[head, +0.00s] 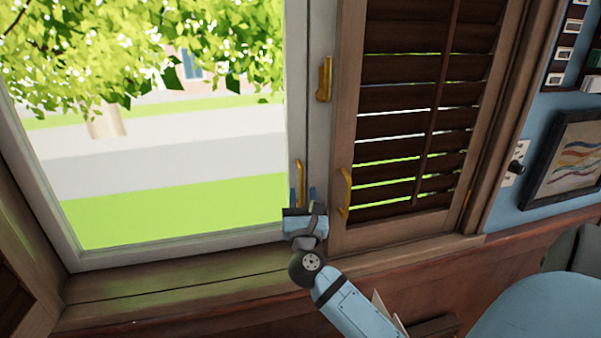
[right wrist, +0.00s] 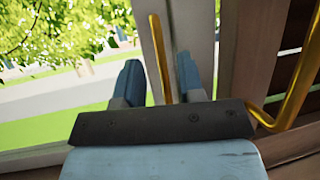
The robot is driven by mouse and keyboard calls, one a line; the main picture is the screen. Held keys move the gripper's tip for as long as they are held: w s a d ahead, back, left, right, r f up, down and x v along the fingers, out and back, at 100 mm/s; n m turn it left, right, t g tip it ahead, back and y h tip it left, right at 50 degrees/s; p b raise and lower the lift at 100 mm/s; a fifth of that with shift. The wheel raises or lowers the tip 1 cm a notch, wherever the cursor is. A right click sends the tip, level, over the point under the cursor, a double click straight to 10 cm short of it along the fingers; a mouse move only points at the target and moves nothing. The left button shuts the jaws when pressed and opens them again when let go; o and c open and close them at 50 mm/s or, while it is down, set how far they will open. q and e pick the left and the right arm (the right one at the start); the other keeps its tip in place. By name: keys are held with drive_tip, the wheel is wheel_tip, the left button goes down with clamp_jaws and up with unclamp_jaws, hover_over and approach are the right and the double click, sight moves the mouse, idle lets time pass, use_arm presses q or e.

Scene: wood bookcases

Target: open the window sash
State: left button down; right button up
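The window sash (head: 180,248) is a pale frame around a large pane in the head view. It looks closed against the window frame. A gold handle (head: 300,172) stands upright on its right stile, and it also shows in the right wrist view (right wrist: 159,50). My right gripper (head: 302,196) is at the lower part of this handle. Its blue fingers (right wrist: 158,80) are apart, one on each side of the handle, with a visible gap to it. Whether either finger touches it lower down is hidden. My left gripper is not in view.
A louvred shutter (head: 415,120) with its own gold handle (head: 346,193) stands just right of my gripper. A gold latch (head: 325,80) sits higher up. The wooden sill (head: 180,290) below is clear. A framed picture (head: 570,160) hangs at right.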

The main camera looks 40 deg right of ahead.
sight(302, 181)
drive_tip(key=p+x, duration=0.1)
drive_tip(key=x, duration=0.4)
clamp_jaws()
